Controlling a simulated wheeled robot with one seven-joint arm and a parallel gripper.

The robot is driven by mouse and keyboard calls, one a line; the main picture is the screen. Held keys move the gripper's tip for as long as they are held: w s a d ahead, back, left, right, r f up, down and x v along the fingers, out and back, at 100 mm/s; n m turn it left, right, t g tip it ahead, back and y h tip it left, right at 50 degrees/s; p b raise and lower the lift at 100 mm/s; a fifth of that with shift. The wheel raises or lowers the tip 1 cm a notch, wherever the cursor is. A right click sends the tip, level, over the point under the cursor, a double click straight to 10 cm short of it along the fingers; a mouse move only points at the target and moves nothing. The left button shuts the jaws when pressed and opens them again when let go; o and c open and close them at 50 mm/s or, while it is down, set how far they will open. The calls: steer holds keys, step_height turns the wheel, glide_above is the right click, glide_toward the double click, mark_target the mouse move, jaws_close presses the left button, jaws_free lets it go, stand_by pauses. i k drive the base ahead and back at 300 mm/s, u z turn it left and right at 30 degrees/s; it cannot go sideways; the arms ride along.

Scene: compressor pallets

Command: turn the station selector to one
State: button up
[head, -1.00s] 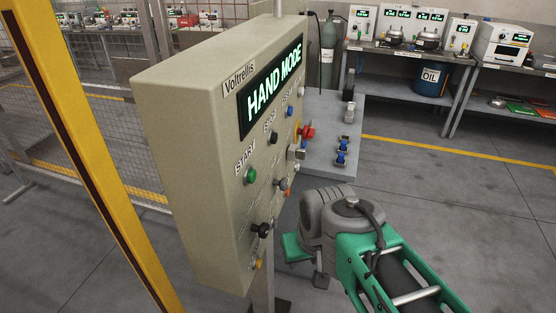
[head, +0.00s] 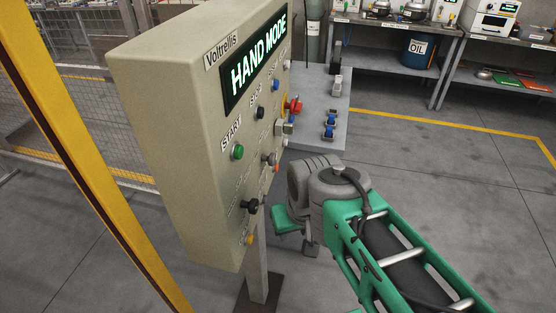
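The beige control panel (head: 168,130) stands on a post at left centre in the head view, seen at a steep angle. Its display (head: 258,66) reads HAND MODE. A black knob (head: 249,205) sticks out low on the face, and a grey knob (head: 269,158) sits higher and farther along. The small labels are unreadable at this angle, so I cannot tell which knob is the station selector or where it points. My arm reaches in from the lower right, its grey joint right of the panel.
The face also bears a green START button (head: 238,152), a black button (head: 261,113) and a red emergency stop (head: 294,104). A yellow post (head: 75,150) stands close at left. A grey table (head: 318,125) stands behind the panel. The floor at right is clear.

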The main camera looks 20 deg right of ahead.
mark_target(271, 159)
steer(key=k, duration=0.45)
steer(key=u, duration=2.3)
steer(key=k, duration=0.7)
steer(key=z, duration=0.45)
steer(key=i, duration=0.5)
